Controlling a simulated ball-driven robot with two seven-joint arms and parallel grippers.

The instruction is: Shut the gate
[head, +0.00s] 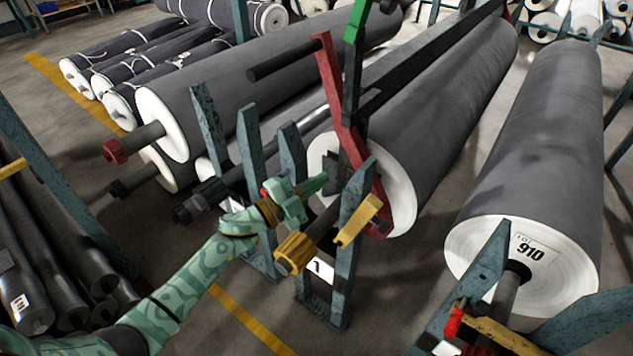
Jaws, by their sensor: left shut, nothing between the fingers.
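No part is plainly marked as the gate. A yellow bar (357,222) sticks out at an angle from the teal post (346,250) of the middle roll stand, and may be the gate. A yellow collar (295,252) sits on the shaft end of this stand. My left gripper (322,184) is shut and empty, left of the post's top and above the shaft. Its tips are close to a dark block (345,172); I cannot tell whether they touch. My right gripper is out of view.
A red upright (333,90) and a dark bar with a green end (355,20) rise behind the gripper. Large grey rolls (445,110) lie behind. A right stand has a yellow bar (495,337) and red handle (453,322). Floor with a yellow line (250,320) is clear in front.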

